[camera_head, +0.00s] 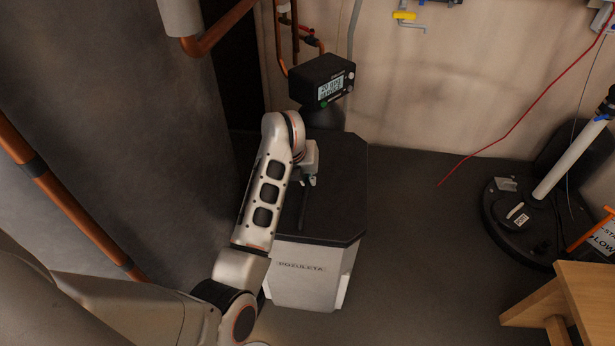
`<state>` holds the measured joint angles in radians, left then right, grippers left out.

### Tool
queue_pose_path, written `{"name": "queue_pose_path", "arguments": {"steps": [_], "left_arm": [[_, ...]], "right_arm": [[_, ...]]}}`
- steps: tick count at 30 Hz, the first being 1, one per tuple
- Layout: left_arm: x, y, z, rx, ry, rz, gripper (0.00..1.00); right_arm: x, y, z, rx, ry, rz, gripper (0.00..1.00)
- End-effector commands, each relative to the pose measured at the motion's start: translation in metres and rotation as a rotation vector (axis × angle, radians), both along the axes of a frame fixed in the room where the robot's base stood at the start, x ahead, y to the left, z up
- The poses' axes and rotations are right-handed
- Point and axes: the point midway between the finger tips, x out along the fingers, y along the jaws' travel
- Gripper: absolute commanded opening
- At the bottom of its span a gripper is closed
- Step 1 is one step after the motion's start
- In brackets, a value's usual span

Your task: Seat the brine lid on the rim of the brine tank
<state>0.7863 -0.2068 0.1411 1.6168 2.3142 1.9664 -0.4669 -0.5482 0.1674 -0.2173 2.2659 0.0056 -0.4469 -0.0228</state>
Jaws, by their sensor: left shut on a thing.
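The brine lid (340,194) is a dark, flat plate with clipped corners. It lies over the top of the brine tank (309,281), a pale cabinet with lettering on its front. The lid covers the tank's opening and hides the rim; I cannot tell from this angle whether it rests fully on it. My left gripper (307,182) is over the middle of the lid, shut on it at the dark raised strip there. My left forearm hides the lid's left part. My right gripper is not in view.
A black control head with a lit display (325,83) stands just behind the lid. Copper pipes (66,199) run at the left. A round black base with a white pipe (522,221) and a wooden stool (571,299) stand at the right. The floor between is clear.

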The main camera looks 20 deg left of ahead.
Motion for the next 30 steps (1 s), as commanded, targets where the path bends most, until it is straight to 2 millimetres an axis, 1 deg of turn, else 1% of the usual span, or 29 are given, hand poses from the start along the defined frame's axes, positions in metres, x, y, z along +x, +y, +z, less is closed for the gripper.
{"name": "queue_pose_path", "arguments": {"steps": [19,29,30], "left_arm": [[0.001,0.000,-0.011,0.001,-0.005,-0.001,0.00],[0.001,0.000,-0.018,0.001,-0.004,-0.001,0.00],[0.001,0.000,-0.017,0.001,-0.005,-0.001,0.17]], "right_arm": [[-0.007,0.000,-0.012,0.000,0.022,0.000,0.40],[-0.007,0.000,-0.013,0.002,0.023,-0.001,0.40],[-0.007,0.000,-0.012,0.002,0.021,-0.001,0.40]]}}
